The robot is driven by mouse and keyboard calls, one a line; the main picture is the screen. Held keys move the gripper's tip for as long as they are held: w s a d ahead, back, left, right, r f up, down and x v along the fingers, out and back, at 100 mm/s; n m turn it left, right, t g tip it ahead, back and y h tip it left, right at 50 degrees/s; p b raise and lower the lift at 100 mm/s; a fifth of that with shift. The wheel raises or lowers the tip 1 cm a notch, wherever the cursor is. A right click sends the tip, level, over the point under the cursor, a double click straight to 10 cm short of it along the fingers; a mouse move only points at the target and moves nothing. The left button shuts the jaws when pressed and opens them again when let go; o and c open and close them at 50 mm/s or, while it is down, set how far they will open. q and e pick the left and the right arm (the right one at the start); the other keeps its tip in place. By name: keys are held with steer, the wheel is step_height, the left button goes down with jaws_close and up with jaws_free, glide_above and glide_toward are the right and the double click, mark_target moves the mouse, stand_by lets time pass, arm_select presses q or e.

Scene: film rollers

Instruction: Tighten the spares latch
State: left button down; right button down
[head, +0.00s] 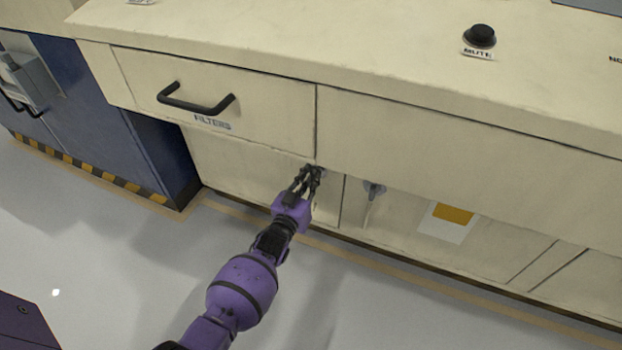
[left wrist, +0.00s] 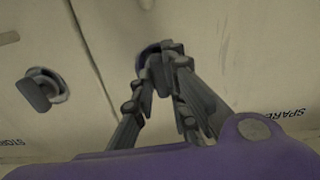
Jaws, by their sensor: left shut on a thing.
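My left gripper (head: 312,172) reaches the lower cabinet front, just under the drawer row. In the left wrist view my left gripper (left wrist: 163,52) is shut on a small dark latch (left wrist: 148,50), mostly hidden behind the fingers. The panel there carries a partly covered label reading "SPARE" (left wrist: 288,114). In the head view another latch (head: 373,188) shows on the panel right of my gripper. My right gripper is in neither view.
A drawer marked FILTERS (head: 222,102) with a black handle (head: 196,104) is above my left arm. The worktop (head: 330,60) overhangs it and carries a black MUTE knob (head: 480,36). A blue cabinet (head: 135,140) stands at left. The floor (head: 120,260) is clear.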

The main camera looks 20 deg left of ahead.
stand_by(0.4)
arm_select(q)
steer(key=c, duration=1.8)
jaws_free()
steer(key=shift+o, duration=0.2)
steer(key=s, duration=1.2)
steer(key=shift+a, duration=0.25)
